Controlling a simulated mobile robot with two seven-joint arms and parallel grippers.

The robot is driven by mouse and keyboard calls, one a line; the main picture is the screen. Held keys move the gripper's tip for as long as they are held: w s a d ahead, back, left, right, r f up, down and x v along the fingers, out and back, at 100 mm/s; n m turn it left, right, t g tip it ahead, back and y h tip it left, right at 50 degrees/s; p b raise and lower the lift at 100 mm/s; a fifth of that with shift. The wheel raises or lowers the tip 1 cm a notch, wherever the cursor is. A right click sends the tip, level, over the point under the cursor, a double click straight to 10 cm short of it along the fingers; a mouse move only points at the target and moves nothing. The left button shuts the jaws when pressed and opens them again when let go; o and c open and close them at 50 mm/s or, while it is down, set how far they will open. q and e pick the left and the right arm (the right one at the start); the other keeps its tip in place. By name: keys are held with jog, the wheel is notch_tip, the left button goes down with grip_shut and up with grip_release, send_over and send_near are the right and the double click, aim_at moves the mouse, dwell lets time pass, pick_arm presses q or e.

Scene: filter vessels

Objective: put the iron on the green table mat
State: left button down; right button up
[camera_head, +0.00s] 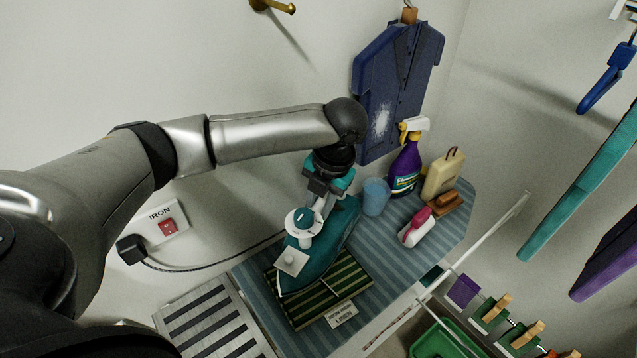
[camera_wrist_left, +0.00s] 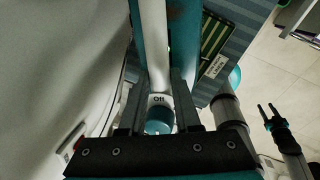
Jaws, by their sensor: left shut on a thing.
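The teal iron (camera_head: 330,250) has a white handle and a white dial. My left gripper (camera_head: 322,190) is shut on its handle, which also shows between the fingers in the left wrist view (camera_wrist_left: 157,60). The green striped table mat (camera_head: 345,285) lies on the blue striped board, with a "LINEN" label at its front edge. In the head view the iron overlaps the mat's left and back part; I cannot tell whether it touches. The mat also shows in the left wrist view (camera_wrist_left: 212,36). My right gripper (camera_wrist_left: 268,111) appears there, empty, fingers apart.
The iron's cord runs to a wall socket (camera_head: 167,220). A slatted metal rest (camera_head: 210,320) lies left of the mat.

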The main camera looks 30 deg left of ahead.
aim_at(319, 228)
pick_arm(q)
jog(key=shift+w+f, duration=0.15)
jog(key=shift+f, duration=3.7)
jog(key=c, duration=0.6)
grip_release()
jog(key=shift+f, duration=0.1)
jog(key=r, duration=0.4)
jog(key=d+r, duration=0.1)
jog(key=r, duration=0.3)
jog(key=d+r, duration=0.1)
jog(key=r, duration=0.3)
jog(key=shift+d, duration=0.2)
